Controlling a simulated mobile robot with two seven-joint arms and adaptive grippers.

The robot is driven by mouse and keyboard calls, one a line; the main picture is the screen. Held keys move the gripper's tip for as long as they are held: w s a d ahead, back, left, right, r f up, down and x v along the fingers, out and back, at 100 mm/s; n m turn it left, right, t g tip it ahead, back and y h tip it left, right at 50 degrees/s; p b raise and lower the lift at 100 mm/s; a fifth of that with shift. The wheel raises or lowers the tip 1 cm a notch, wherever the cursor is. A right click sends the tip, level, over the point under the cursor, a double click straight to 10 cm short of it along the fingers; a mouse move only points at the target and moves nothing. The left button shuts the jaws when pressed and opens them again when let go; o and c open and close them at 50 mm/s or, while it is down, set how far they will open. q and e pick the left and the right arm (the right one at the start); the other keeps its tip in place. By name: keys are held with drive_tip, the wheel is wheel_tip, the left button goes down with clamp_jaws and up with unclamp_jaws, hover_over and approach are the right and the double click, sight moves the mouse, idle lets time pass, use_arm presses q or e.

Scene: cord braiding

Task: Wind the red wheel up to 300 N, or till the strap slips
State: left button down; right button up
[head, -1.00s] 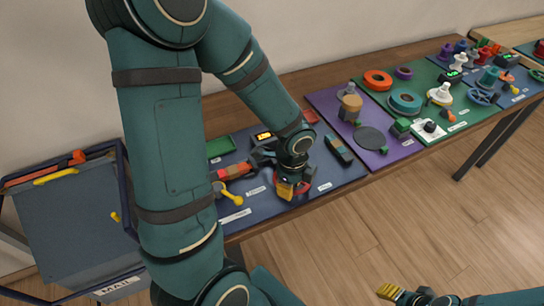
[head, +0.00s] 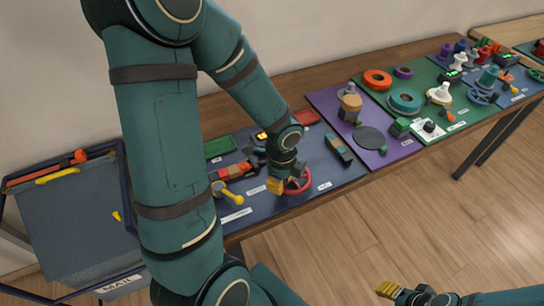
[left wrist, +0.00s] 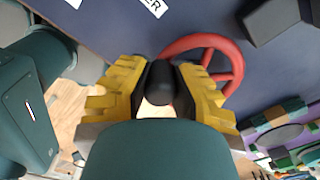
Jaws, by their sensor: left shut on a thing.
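The red wheel (head: 306,184) lies at the front of the blue mat in the head view, partly hidden by my left gripper. In the left wrist view its red rim and spokes (left wrist: 228,46) show beyond the fingers. My left gripper (head: 276,186) is at the wheel's left side. Its yellow fingers (left wrist: 160,88) are shut on the wheel's black handle knob (left wrist: 159,82). A display with a lit yellow readout (head: 262,136) stands behind the arm, too small to read. The strap cannot be made out clearly. My right gripper (head: 388,291) is low, over the floor, away from the table.
A yellow-ended lever (head: 232,196) and a red-orange part (head: 236,171) lie left of the wheel. A dark slim device (head: 338,149) lies to its right. Green (head: 219,147) and red (head: 307,118) trays sit behind. The purple mat (head: 330,103) begins farther right.

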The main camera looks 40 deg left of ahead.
idle(0.4)
use_arm(q)
drive_tip(key=c, duration=0.9)
unclamp_jaws()
wheel_tip(320, 180, up, 12)
